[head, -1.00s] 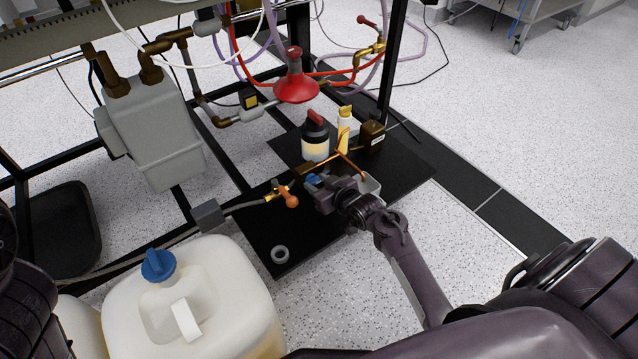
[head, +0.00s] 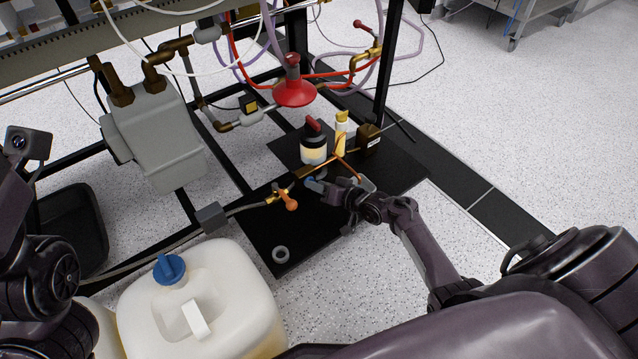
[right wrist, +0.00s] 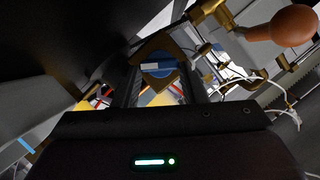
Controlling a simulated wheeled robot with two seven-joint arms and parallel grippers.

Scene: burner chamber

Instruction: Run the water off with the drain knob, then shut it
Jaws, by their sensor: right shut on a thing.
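The blue drain knob (right wrist: 158,70), with a pale stripe across it, sits between the two fingers of my right gripper (right wrist: 163,88) in the right wrist view. The gripper is shut on it. In the head view my right gripper (head: 318,186) is low over the black mat, and its fingers mostly hide the knob. A brass fitting with an orange ball handle (head: 291,204) is just left of the gripper, apart from it. I cannot make out any water. Of my left arm only links show at the left edge; its gripper is out of view.
A white jug with a blue cap (head: 170,268) stands at the front left. A red funnel-shaped part (head: 294,93) hangs above. A grey ring (head: 281,254) lies on the black mat (head: 300,240).

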